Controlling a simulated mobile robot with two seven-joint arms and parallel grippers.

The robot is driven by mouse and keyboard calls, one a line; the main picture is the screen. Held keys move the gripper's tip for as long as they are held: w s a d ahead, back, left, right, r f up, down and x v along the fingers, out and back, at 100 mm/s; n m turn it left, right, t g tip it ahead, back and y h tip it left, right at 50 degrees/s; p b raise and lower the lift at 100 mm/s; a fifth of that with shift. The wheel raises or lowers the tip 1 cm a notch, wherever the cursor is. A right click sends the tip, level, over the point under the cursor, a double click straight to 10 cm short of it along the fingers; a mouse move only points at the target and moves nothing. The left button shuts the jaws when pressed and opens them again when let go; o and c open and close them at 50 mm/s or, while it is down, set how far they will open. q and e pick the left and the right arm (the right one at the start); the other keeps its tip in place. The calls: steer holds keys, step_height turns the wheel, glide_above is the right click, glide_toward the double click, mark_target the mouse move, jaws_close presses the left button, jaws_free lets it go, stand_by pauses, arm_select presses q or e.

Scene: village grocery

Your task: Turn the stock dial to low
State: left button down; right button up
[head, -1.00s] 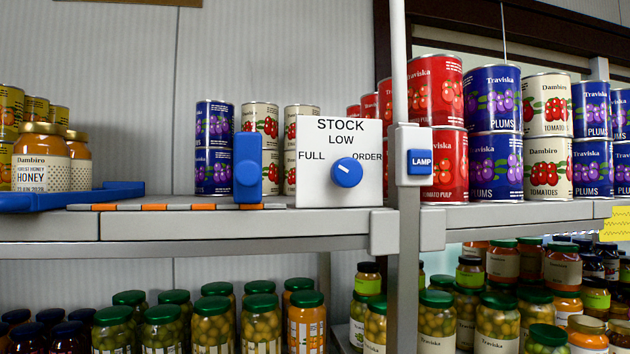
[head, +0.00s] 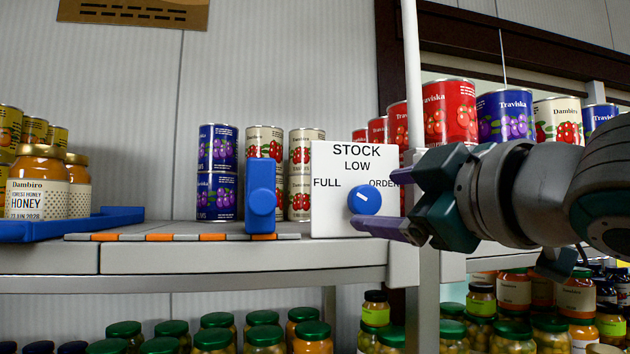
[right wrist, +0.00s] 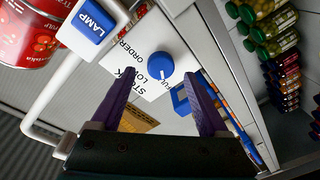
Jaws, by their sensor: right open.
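The white stock panel (head: 328,217) stands on the shelf, with FULL at left, LOW at top and ORDER at right. Its round blue dial (head: 365,200) has a small white mark that points up and left, on the FULL side of LOW. My right gripper (head: 378,200) comes in from the right, open, its purple fingers above and below the dial in the head view. In the right wrist view the dial (right wrist: 160,65) lies ahead, between and just beyond the fingertips (right wrist: 160,78); contact cannot be told. My left gripper is out of view.
A blue block (head: 261,195) stands just left of the panel. Cans stand behind and right. A blue tray (head: 60,224) holds honey jars at left. The LAMP switch (right wrist: 92,22) on the post is close to the gripper. Green-lidded jars (head: 212,339) fill the shelf below.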

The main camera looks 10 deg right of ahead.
mark_target(369, 201)
steer(key=w, duration=0.1)
steer(key=w+p, duration=0.1)
steer(key=w, duration=0.1)
steer(key=shift+a+r, duration=0.1)
steer(key=shift+a, duration=0.15)
steer(key=shift+w+a, duration=0.1)
steer(key=shift+w, duration=0.2)
jaws_close()
